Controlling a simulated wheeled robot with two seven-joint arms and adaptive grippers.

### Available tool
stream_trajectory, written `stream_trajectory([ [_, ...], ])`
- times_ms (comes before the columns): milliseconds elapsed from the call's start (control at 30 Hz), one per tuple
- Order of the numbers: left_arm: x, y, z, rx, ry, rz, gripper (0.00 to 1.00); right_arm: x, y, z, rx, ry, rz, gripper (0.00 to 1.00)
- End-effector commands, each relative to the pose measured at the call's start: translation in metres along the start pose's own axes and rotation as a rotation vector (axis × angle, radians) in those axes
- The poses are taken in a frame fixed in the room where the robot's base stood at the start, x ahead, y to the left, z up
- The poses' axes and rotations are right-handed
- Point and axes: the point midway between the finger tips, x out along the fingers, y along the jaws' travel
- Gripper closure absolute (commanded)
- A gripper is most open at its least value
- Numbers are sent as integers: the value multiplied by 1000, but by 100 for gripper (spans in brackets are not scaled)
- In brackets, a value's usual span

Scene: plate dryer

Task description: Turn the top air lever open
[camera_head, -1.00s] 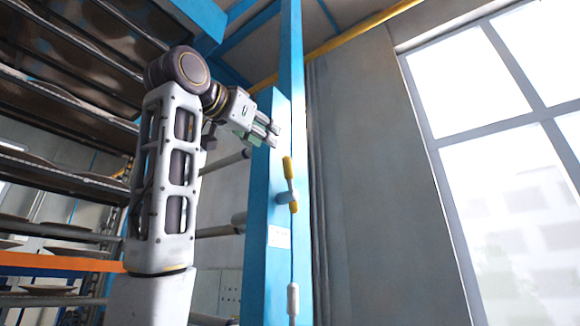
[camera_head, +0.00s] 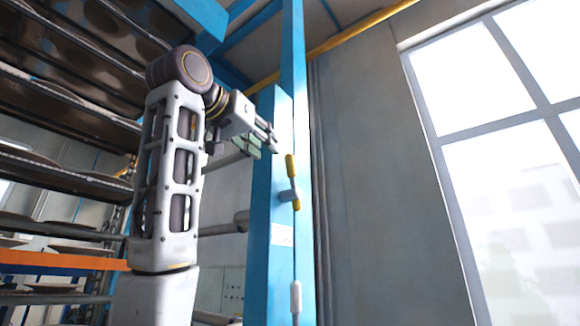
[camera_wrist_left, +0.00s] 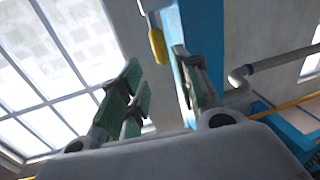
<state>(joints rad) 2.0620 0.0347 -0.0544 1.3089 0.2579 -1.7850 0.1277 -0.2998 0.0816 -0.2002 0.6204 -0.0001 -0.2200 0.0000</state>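The top air lever (camera_head: 291,180) has yellow ends and a grey pivot on the blue post (camera_head: 270,215). It stands nearly upright, leaning slightly. My left gripper (camera_head: 271,147) is up and to the left of the lever, close to its upper yellow end and apart from it in the head view. In the left wrist view, a yellow lever end (camera_wrist_left: 157,46) shows beyond the gap between the two green-padded fingers (camera_wrist_left: 160,72). The fingers are spread and empty. My right gripper is in neither view.
Racks with plates (camera_head: 60,175) fill the left side. Grey pipes (camera_head: 225,229) run behind my arm to the post. A wall and a window (camera_head: 500,150) are to the right.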

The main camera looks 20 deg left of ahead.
Motion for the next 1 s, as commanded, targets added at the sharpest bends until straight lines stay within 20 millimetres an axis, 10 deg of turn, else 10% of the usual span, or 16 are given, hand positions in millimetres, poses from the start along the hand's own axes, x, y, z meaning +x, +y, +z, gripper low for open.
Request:
stream_trajectory([
  [1000, 99, 0, -1, 1, -3, 0, 67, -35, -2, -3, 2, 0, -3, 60],
])
